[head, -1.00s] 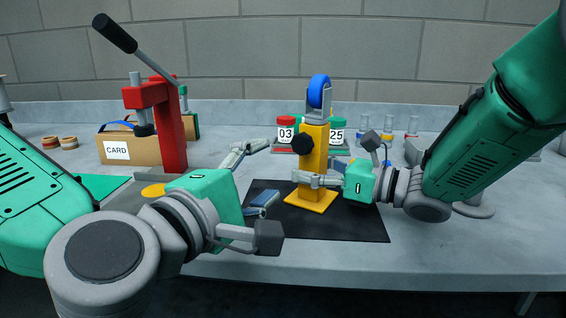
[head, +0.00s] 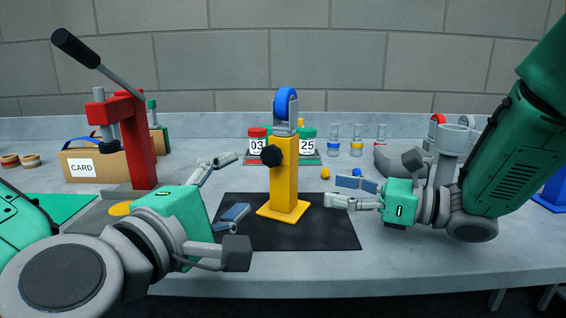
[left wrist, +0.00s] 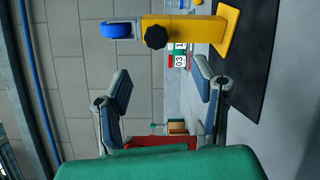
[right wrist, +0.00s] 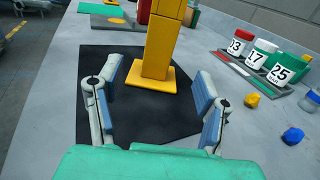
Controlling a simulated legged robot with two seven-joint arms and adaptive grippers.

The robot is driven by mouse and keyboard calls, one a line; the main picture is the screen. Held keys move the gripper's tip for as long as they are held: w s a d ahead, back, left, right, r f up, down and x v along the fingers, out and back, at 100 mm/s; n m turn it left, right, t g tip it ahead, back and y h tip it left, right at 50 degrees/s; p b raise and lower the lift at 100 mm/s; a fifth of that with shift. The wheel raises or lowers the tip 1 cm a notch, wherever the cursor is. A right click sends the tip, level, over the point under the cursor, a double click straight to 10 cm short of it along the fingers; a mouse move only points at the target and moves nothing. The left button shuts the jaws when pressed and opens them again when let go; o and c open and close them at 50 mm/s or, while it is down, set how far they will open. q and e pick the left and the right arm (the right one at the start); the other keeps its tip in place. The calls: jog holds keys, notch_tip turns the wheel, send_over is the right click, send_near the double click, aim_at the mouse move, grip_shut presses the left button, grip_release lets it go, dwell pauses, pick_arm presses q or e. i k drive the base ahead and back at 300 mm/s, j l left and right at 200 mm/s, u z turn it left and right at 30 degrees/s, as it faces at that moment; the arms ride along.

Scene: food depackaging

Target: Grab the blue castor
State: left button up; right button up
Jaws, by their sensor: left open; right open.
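The blue castor (head: 286,103) sits in a grey bracket on top of a yellow stand with a black knob (head: 285,175), on a black mat. It also shows in the left wrist view (left wrist: 116,30), upper left of the open fingers. My left gripper (head: 226,190) is open and empty, left of the stand and lower than the castor. My right gripper (head: 352,191) is open and empty, right of the stand, low near the mat's right edge. In the right wrist view the stand's yellow base (right wrist: 150,75) lies ahead of the open fingers; the castor is out of that view.
A red lever press (head: 137,140) and a cardboard box marked CARD (head: 110,163) stand at the left. Numbered jars (head: 307,143) stand behind the stand. A grey holder with a red wheel (head: 437,135) is at the right, partly behind my right arm. The mat's front is clear.

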aim_at(285, 107)
jog(key=k+j, duration=0.3)
jog(key=k, duration=0.15)
jog(key=k+j, duration=0.3)
jog(key=k, duration=0.15)
